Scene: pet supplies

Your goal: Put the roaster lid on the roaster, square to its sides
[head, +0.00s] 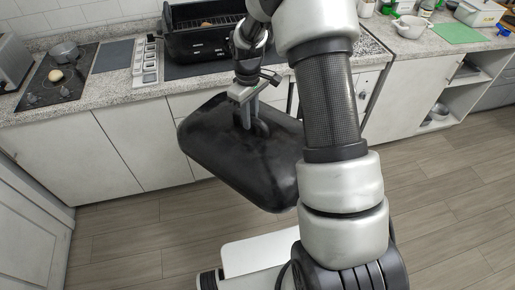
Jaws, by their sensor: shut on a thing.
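The roaster lid (225,150) is a large dark, rounded rectangular piece in the middle of the head view. It hangs tilted in the air in front of the counter. My gripper (246,118) is shut on the lid's handle at its top. The black roaster (200,44) stands on the counter at the back, above and left of my gripper in the picture. It is open, with a rack and something small and brown inside. My arm hides the roaster's right end and the lid's right edge.
A stove (56,78) with a pot (66,51) is at the left. A white divided tray (146,62) stands left of the roaster. A pot (410,26) and a green board (459,33) are on the right counter. The floor (140,240) before the cabinets is clear.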

